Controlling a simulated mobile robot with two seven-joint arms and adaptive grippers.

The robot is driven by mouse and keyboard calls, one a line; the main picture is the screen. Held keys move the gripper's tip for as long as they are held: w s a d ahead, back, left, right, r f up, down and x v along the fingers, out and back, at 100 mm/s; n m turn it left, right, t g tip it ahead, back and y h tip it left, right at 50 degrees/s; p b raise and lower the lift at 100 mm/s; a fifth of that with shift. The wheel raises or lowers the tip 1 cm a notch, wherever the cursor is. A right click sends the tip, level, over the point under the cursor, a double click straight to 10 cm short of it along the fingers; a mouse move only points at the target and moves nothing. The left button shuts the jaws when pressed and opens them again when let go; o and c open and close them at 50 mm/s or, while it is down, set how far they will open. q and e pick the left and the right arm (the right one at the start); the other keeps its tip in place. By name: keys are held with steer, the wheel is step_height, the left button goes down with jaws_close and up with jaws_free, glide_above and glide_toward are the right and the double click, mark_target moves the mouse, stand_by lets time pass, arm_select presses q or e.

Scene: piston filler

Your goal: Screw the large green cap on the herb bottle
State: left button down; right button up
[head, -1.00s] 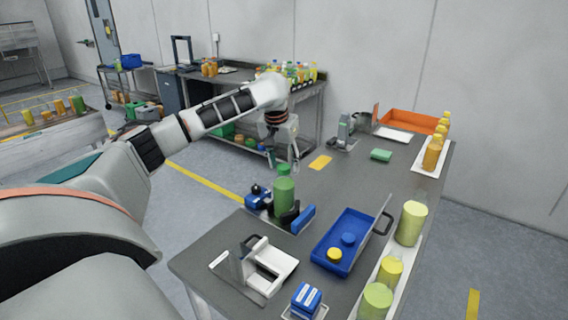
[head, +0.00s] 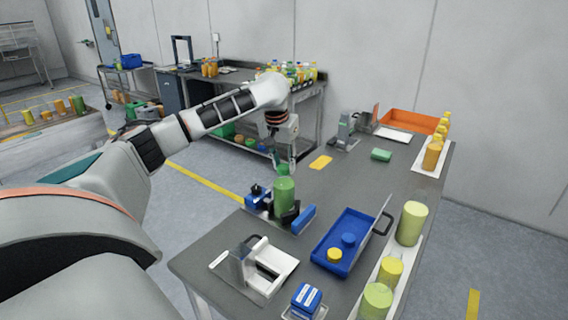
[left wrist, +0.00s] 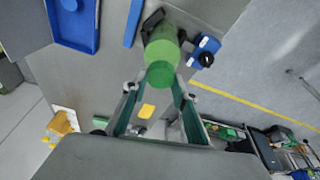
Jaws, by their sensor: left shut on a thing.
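The herb bottle (head: 284,196) is a green cylinder standing upright in a blue and black clamp fixture (head: 302,219) on the grey table; it also shows in the left wrist view (left wrist: 161,46). The large green cap (left wrist: 160,74) is at the bottle's top, a darker green disc. My left gripper (head: 284,168) is over the bottle's top with its fingers pointing down. In the left wrist view its fingers (left wrist: 160,80) close on the cap from both sides. I cannot tell how the cap's threads sit. My right gripper is not in view.
A blue tray (head: 327,267) holds a yellow cap (head: 334,254) and a blue cap (head: 348,239). A white stand (head: 270,277) is at the near left. Pale green and yellow bottles (head: 411,223) line the right edge. An orange tray (head: 410,120) is at the back.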

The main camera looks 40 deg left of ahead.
arm_select(q)
steer(key=m+h, duration=0.1)
steer(key=m, duration=0.2)
steer(key=shift+m, duration=0.4)
steer(key=m+h, duration=0.1)
steer(key=m, duration=0.2)
steer(key=shift+m, duration=0.4)
steer(key=m+h, duration=0.1)
steer(key=m, duration=0.2)
steer(key=shift+f+m, duration=0.1)
steer(key=shift+m, duration=0.3)
steer(key=m+g, duration=0.1)
steer(key=m, duration=0.2)
steer(key=shift+h, duration=0.3)
steer(key=c, duration=1.5)
jaws_free()
